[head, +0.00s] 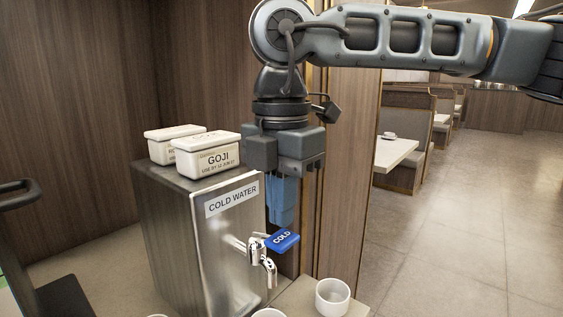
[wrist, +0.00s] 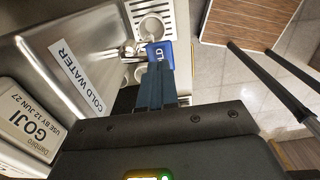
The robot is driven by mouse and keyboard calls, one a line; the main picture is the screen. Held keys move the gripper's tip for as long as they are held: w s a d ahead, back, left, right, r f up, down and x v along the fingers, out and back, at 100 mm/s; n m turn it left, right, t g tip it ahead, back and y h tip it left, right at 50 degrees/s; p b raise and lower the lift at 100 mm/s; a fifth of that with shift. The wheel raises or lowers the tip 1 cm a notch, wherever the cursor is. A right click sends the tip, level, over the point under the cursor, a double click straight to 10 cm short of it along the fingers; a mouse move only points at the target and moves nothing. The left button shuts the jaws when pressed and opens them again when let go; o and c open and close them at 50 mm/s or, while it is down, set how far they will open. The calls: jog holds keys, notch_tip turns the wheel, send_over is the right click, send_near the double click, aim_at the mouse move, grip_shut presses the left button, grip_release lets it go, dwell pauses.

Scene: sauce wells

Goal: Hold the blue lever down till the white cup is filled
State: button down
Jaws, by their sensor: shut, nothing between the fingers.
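The blue lever (head: 283,240), marked COLD, sticks out from the tap on the steel cold water dispenser (head: 228,245). My gripper (head: 282,222) points down with its blue fingers shut and empty, its tips right at the lever; I cannot tell whether they touch it. In the wrist view the fingers (wrist: 156,72) reach to the lever (wrist: 160,52). One white cup (head: 332,297) stands at right, and another (head: 268,313) is cut off below the spout. No water stream is visible.
Two white tubs, one marked GOJI (head: 206,156), stand on top of the dispenser. A wooden wall panel (head: 343,210) is close behind my gripper. Booths and a table (head: 397,153) are far off at right, beyond open floor.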

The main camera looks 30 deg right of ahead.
aim_at(270, 239)
jog(key=shift+f, duration=1)
jog(key=shift+f, duration=0.1)
